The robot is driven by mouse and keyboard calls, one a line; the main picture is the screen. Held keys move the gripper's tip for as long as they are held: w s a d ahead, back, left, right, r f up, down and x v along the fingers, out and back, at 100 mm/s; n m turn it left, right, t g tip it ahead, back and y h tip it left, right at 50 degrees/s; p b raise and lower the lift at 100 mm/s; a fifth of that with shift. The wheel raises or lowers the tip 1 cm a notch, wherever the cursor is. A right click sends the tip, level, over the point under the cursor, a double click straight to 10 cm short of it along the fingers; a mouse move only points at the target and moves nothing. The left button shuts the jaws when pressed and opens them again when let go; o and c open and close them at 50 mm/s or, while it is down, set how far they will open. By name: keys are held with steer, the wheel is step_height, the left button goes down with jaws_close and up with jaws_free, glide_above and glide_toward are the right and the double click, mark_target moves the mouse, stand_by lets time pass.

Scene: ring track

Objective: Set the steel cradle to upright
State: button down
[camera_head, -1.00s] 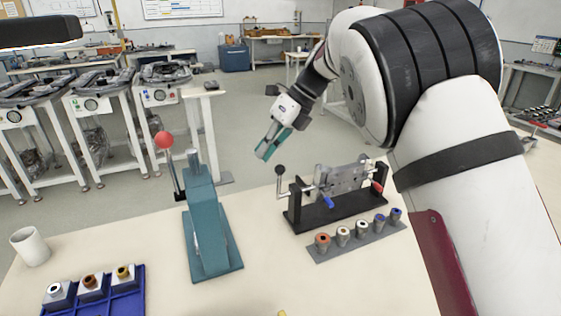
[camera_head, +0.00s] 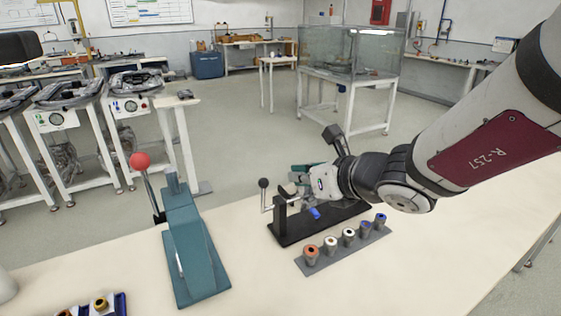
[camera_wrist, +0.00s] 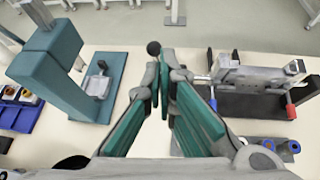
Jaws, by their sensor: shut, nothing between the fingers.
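The steel cradle (camera_wrist: 262,76) is a grey metal plate and block held between the posts of a black stand (camera_wrist: 245,104), right of my gripper in the wrist view. Its exact tilt is hard to tell. A crank with a black ball knob (camera_wrist: 153,48) sits at the stand's left end; the knob also shows in the head view (camera_head: 263,183). My gripper (camera_wrist: 164,68) is shut and empty, its teal fingers pointing toward the knob in the wrist view; contact cannot be told. In the head view, my gripper (camera_head: 298,172) and wrist hide most of the cradle.
A teal press (camera_head: 192,245) with a red ball lever (camera_head: 140,160) stands to the left. A grey strip (camera_head: 350,249) with several bushings lies in front of the stand. A blue tray (camera_head: 121,303) is at lower left. Table between press and stand is clear.

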mark_target(265, 179)
steer(key=shift+s+f+b+x, duration=0.1)
steer(key=shift+b+x, duration=0.1)
steer(key=shift+x, duration=2.1)
steer(key=shift+s+f+b+x, duration=0.1)
steer(key=shift+b+x, duration=0.05)
steer(key=shift+x, duration=2.15)
steer(key=shift+s+f+b+x, duration=0.1)
steer(key=shift+f+b+x, duration=0.1)
steer(key=shift+x, duration=2.1)
steer(key=shift+a, duration=0.15)
steer(key=shift+w+r, duration=0.35)
steer(key=shift+w, duration=0.05)
steer(key=w+a+f+g+h+p, duration=0.1)
steer(key=w+a+f+g, duration=0.1)
steer(key=w+a+f, duration=0.4)
steer(key=shift+w+f+h, duration=0.4)
steer(key=shift+w+f, duration=0.2)
steer(key=shift+w, duration=1.05)
